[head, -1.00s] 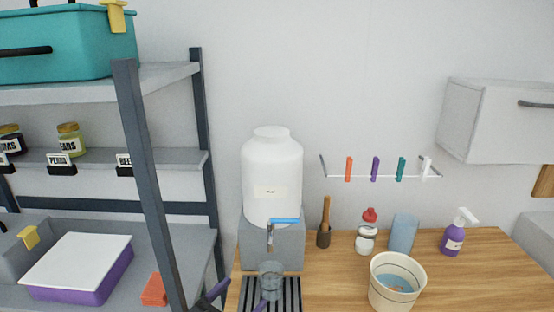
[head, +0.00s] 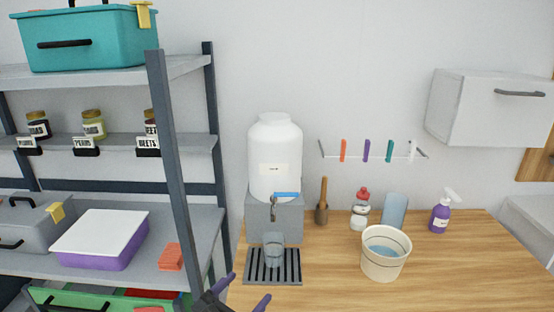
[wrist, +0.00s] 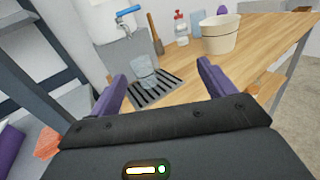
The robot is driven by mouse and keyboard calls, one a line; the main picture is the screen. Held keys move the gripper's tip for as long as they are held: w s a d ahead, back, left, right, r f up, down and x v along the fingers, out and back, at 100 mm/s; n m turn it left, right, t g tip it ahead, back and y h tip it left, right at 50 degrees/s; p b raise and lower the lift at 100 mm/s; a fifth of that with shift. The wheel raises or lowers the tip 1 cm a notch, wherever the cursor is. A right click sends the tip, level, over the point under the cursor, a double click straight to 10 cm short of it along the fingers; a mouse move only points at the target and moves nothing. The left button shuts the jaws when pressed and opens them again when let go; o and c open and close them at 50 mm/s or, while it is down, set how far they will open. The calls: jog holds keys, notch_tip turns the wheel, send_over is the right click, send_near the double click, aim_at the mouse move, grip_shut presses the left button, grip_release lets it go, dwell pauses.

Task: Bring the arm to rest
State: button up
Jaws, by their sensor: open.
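My gripper (head: 241,293) is low in the head view, in front of the wooden counter's left end. Its two purple fingers stand wide apart in the wrist view (wrist: 160,84), with nothing between them. A clear glass (head: 273,250) stands on the slatted drip tray (head: 287,268), under the tap of the white dispenser (head: 275,160). In the wrist view the glass (wrist: 144,70) is beyond the fingertips and apart from them. The tap's blue lever (head: 286,195) points right.
A shelf rack (head: 172,150) with jars, boxes and a teal case stands close on the left. On the counter (head: 330,270) are a cream bucket (head: 384,265), a red-capped bottle (head: 361,208) and a purple spray bottle (head: 440,215). The counter's front middle is clear.

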jog(key=s+d+f+m+g+y+b, duration=0.3)
jog(key=s+d+f+m+g+b, duration=0.15)
jog(key=d+f+m+g, duration=0.45)
jog(key=s+d+f+m+g+y+b, duration=0.3)
jog(key=s+d+f+m+g, duration=0.25)
jog(key=d+m, duration=0.65)
notch_tip(320, 180, up, 18)
jog(key=w+d+m+t+y+p, duration=0.1)
jog(key=m+p, duration=0.6)
jog(key=p, duration=0.7)
jog(key=t+y, duration=0.1)
jog(key=y, duration=0.1)
jog(key=shift+w+d+f+m+y+p, duration=0.15)
jog(key=shift+w+d+m+y+p, duration=0.15)
jog(key=shift+d+m+y, duration=0.1)
jog(key=shift+s, duration=0.1)
